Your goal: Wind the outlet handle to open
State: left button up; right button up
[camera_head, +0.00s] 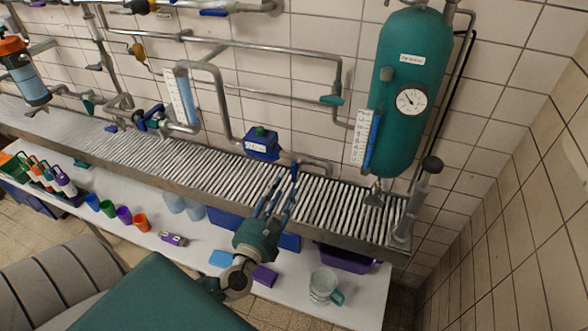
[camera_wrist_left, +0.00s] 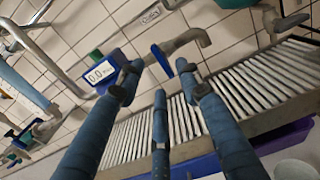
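The outlet is a grey bent pipe (camera_head: 316,163) on the tiled wall, right of a blue meter box (camera_head: 262,144). A blue lever handle (camera_head: 294,171) shows at its near end. In the left wrist view, the blue handle (camera_wrist_left: 161,58) lies ahead, between and just beyond my fingertips, with the pipe spout (camera_wrist_left: 190,42) behind it. My left gripper (camera_head: 274,193) is over the slatted drain, below the handle; its fingers (camera_wrist_left: 160,85) are spread and hold nothing. I cannot tell whether any fingertip touches the handle. My right gripper is in neither view.
A green tank (camera_head: 412,85) with a gauge stands at the right. The slatted drain (camera_head: 130,145) runs along the wall. The white table (camera_head: 350,300) below holds a glass mug (camera_head: 323,287), coloured cups and blocks. Pipes run along the wall above the outlet.

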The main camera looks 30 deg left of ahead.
aim_at(292, 172)
pick_arm(q)
jog(key=p+x, duration=0.1)
jog(key=x, duration=0.8)
jog(key=shift+a+p, duration=0.25)
jog(key=shift+p, duration=0.1)
jog(key=shift+w+a+f, duration=0.15)
jog(key=shift+w+f, duration=0.05)
jog(key=shift+w, duration=0.15)
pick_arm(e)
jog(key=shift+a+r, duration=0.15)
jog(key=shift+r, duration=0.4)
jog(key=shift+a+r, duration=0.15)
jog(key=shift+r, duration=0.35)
pick_arm(q)
grip_shut()
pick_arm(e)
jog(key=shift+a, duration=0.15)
